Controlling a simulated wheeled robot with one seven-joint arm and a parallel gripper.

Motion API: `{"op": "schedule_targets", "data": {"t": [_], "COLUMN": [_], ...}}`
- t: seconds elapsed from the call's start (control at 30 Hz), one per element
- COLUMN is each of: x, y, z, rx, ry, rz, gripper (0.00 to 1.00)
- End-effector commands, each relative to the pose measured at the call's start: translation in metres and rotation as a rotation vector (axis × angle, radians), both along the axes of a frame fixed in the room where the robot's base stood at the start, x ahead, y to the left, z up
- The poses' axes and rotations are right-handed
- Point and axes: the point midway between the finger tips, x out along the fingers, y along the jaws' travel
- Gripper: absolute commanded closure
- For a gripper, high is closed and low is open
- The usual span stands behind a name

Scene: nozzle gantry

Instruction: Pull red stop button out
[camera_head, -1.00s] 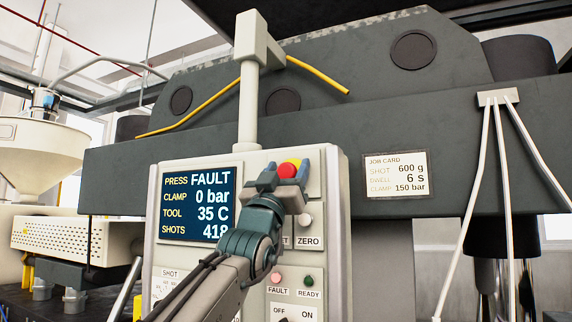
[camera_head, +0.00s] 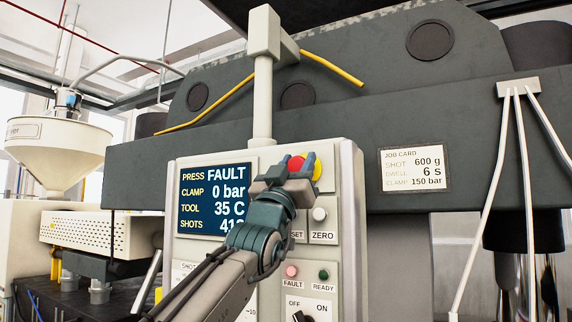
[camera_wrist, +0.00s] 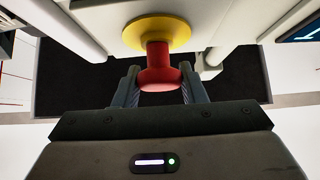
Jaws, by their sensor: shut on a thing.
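The red stop button (camera_head: 297,163) is at the top of the control panel, in front of its round yellow collar (camera_head: 318,168). In the wrist view the red button (camera_wrist: 158,75) shows a wide head and a narrower red stem reaching to the yellow collar (camera_wrist: 156,32). My gripper (camera_wrist: 159,82) has one finger on each side of the red head and is shut on it. In the head view my gripper (camera_head: 297,172) covers the lower part of the button.
The panel has a screen (camera_head: 213,198) reading FAULT and 0 bar. Below the button are a white ZERO button (camera_head: 320,214), a FAULT lamp (camera_head: 291,271), a READY lamp (camera_head: 323,274) and an OFF/ON switch (camera_head: 300,317). A post (camera_head: 262,100) rises above the panel.

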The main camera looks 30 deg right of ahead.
Motion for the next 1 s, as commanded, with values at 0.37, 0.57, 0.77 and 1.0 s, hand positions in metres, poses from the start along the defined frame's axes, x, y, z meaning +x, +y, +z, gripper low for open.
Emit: {"op": "schedule_targets", "data": {"t": [0.37,0.57,0.77,1.0], "x": [-0.002,-0.002,-0.003,-0.018], "y": [-0.003,-0.002,0.003,0.028], "z": [-0.001,-0.001,-0.007,-0.039], "rx": [-0.001,-0.001,-0.001,-0.002], "ry": [-0.001,-0.001,0.000,0.000], "rz": [-0.010,-0.007,-0.005,-0.003], "gripper": [0.43,0.43,0.43,0.43]}}
